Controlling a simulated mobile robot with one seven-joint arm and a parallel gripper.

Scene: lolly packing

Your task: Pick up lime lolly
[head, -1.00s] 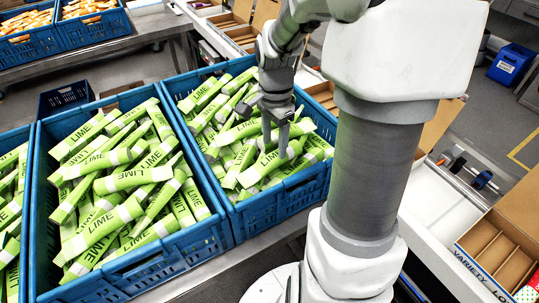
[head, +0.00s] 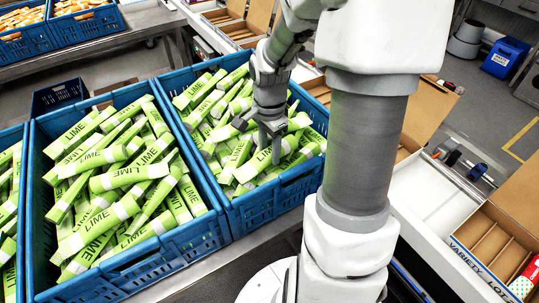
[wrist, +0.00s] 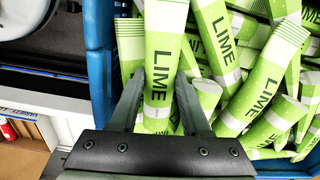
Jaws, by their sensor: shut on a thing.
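Many green lime lollies fill blue crates. That lolly still lies among the others. Another lime lolly (wrist: 262,85) lies just to its right, with a shorter-looking one (wrist: 203,100) close to the right finger. The gripped lolly's lower end is partly hidden by the gripper body.
Another full lime crate (head: 180,250) stands to the left, close beside this one. Orange lollies fill crates (head: 30,42) at the back left. Open cardboard boxes (head: 470,240) stand at the right. In the wrist view, the crate wall (wrist: 98,60) is close on the left.

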